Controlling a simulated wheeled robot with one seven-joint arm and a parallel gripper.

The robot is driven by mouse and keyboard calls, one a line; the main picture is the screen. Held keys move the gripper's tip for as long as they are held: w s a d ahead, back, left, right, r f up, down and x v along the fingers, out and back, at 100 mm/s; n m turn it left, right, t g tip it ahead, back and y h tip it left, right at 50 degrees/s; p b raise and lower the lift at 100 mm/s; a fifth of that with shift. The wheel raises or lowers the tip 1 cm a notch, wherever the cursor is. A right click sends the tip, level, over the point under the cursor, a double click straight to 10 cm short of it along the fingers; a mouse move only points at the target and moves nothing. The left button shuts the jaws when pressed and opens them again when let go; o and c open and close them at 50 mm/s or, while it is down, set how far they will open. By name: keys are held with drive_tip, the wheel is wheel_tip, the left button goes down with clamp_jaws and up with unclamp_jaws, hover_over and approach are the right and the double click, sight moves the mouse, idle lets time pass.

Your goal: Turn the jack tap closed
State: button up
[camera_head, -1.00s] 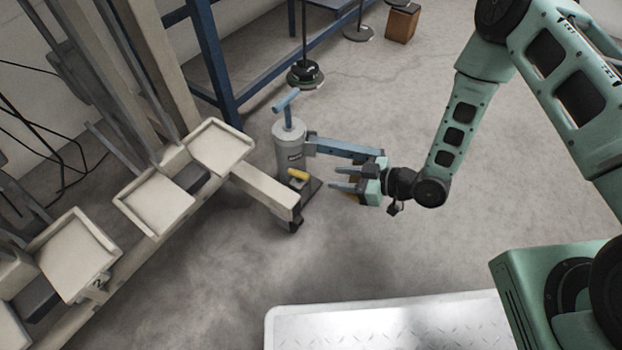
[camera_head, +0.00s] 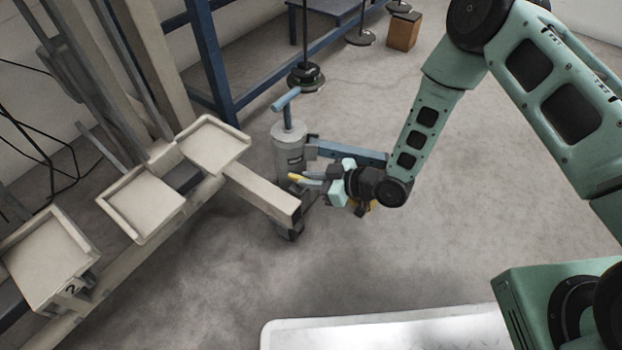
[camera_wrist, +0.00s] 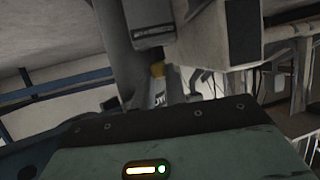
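The jack is a grey cylinder (camera_head: 287,151) standing on the floor, with a blue T-handle (camera_head: 286,103) on top and a blue arm (camera_head: 350,151) reaching right. Its small yellow tap (camera_head: 296,177) is low on the near side.
A beige beam (camera_head: 262,193) of the rack ends just left of and below the tap. Cream trays (camera_head: 213,147) stand to the left. A blue bench frame (camera_head: 212,65) is behind the jack. A brown box (camera_head: 404,32) stands far back. The floor in front is clear.

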clamp_jaws()
drive_tip(key=m+t+p, duration=0.1)
drive_tip(key=p, duration=0.1)
drive_tip(key=m+t+h+p, duration=0.1)
drive_tip(key=shift+s+a+m+t+h+p, duration=0.15)
drive_tip(key=shift+s+m+t+h+p, duration=0.15)
drive_tip(key=shift+p, duration=0.1)
drive_tip(key=o, duration=0.6)
unclamp_jaws()
